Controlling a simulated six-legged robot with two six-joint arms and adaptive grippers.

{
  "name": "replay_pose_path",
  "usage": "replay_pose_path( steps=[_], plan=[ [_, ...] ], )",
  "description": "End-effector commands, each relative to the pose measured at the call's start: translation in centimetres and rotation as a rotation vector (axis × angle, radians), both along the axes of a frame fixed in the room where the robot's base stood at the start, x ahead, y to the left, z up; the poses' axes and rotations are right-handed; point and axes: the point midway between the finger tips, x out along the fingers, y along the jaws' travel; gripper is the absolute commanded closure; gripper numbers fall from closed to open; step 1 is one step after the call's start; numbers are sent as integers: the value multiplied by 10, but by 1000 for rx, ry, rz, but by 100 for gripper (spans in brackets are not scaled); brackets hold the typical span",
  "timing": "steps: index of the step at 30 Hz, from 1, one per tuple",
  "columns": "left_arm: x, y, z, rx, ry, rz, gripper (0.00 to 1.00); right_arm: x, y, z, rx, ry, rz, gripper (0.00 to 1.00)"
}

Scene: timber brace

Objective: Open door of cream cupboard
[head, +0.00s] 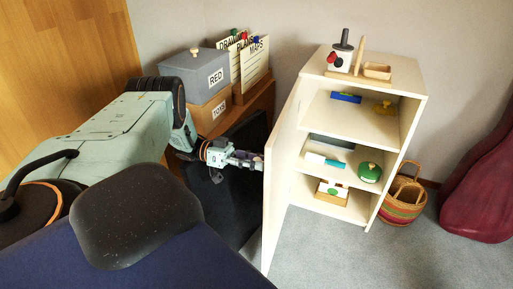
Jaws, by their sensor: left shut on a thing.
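The cream cupboard (413,90) stands against the back wall, right of centre. Its door (277,190) stands open, swung out to the left and seen almost edge-on. The shelves inside are in plain view and hold several small items. My left gripper (258,162) reaches in from the left and is shut at the door's outer side. The part it holds, likely the handle, is hidden by the fingers and the door. My right gripper is not in view.
A wooden stand (349,73) with small items is on the cupboard top. A striped basket (402,203) stands right of the cupboard, and a dark red bag (482,195) further right. A grey box (195,75) and upright folders (252,60) stand left. Carpet in front is clear.

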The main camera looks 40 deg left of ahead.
Motion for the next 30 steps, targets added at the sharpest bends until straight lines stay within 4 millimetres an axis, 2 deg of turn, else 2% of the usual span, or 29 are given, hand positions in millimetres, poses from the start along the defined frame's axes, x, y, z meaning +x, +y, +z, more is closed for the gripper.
replay_pose_path(
  steps=[5,6,14,23,26,30],
  plan=[
    [-1,0,0,-1,2,-1,100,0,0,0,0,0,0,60],
    [-1,0,0,-1,2,-1,68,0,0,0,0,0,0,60],
    [-1,1,0,-1,1,-1,46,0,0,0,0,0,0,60],
    [-1,2,0,1,0,0,46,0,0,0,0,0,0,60],
    [-5,9,-1,1,2,2,46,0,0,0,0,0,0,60],
    [-15,29,-2,3,2,2,46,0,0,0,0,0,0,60]
  ],
)
